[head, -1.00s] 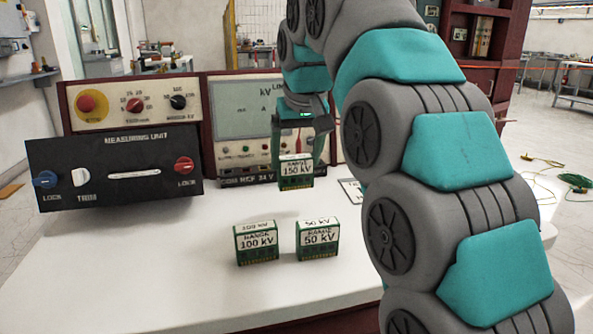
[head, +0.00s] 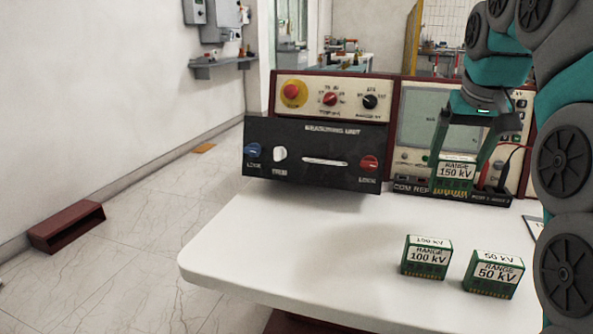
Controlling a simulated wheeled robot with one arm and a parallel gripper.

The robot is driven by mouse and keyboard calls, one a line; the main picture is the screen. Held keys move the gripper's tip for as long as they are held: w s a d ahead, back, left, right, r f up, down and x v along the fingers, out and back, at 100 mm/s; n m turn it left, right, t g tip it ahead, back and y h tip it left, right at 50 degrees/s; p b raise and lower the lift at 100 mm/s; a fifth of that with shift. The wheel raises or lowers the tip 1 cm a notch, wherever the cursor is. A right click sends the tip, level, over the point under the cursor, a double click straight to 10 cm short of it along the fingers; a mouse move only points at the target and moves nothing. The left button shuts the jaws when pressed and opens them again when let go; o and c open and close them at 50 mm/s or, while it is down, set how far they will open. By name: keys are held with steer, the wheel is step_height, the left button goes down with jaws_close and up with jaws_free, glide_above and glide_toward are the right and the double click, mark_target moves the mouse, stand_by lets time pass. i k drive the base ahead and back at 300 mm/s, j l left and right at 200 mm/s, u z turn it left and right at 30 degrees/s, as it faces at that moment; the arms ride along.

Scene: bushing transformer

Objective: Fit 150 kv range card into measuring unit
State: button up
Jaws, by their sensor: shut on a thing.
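The 150 kV range card (head: 455,174) is a green block with a white label. My gripper (head: 458,158) is shut on it, with a finger on each side, and holds it upright above the table, in front of the meter panel. The card is apart from the unit.
The 100 kV card (head: 427,258) and the 50 kV card (head: 494,274) stand on the white table (head: 290,250) at the front right. The table's left part is clear. A control panel (head: 330,98) sits above the unit. Test leads (head: 503,165) hang right of the held card.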

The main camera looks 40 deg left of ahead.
mark_target(328, 154)
steer(key=j+u, duration=0.1)
steer(key=u, duration=0.8)
steer(key=j+u, duration=0.15)
steer(key=u, duration=0.3)
steer(key=i+u, duration=0.1)
steer(key=u, duration=0.35)
steer(key=i+j+u, duration=0.15)
steer(key=u, duration=0.25)
steer(key=i+j+u, duration=0.15)
steer(key=u, duration=0.25)
steer(key=i+z, duration=0.25)
steer(key=z, duration=0.15)
steer(key=i+j+z, duration=0.2)
steer(key=z, duration=0.25)
steer(key=j+z, duration=0.1)
steer(key=z, duration=0.35)
steer(key=i+j+z, duration=0.1)
steer(key=z, duration=0.3)
steer(key=k, duration=0.2)
